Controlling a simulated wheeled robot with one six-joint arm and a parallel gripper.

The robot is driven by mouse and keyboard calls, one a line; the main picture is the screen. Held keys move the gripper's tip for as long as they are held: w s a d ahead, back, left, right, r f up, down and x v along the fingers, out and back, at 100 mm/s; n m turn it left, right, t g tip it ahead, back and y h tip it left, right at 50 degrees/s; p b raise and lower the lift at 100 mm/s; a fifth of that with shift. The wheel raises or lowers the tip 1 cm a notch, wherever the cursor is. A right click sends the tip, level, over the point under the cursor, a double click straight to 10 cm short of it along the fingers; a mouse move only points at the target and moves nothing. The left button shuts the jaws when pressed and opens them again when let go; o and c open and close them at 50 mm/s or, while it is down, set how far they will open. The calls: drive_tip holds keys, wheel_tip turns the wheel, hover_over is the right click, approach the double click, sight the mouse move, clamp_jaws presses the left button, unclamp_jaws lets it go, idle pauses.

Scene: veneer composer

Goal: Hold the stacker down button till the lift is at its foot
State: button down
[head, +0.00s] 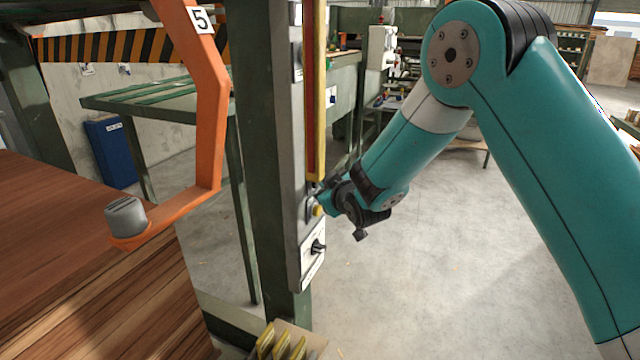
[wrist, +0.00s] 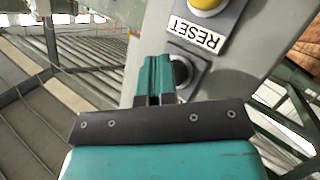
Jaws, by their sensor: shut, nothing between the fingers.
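A narrow grey control panel (head: 290,160) runs down a green post in the head view. My gripper (head: 324,197) is at its right edge, just above a yellow button (head: 318,210). In the wrist view my gripper (wrist: 155,75) is shut and empty, its fingertips at a dark round button (wrist: 182,72) and partly covering it. Whether they press it or stop just short, I cannot tell. The yellow button (wrist: 206,3) sits beyond an upside-down RESET label (wrist: 196,34). No label for the dark button is readable. I cannot make out the lift's height.
A black rotary switch (head: 318,246) is lower on the panel. An orange bracket (head: 212,120) marked 5 and a brown board stack (head: 90,260) stand left. A box with yellow items (head: 285,345) is at the post's foot. The floor (head: 430,270) at right is clear beneath my arm.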

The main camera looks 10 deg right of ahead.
idle(0.6)
drive_tip(key=shift+s+d, duration=0.5)
drive_tip(key=shift+d, duration=0.2)
drive_tip(key=shift+d, duration=0.1)
drive_tip(key=s+d, duration=0.1)
drive_tip(key=d, duration=0.1)
drive_tip(key=s+d+b, duration=0.1)
drive_tip(key=s+d, duration=0.1)
drive_tip(key=shift+a+r, duration=0.1)
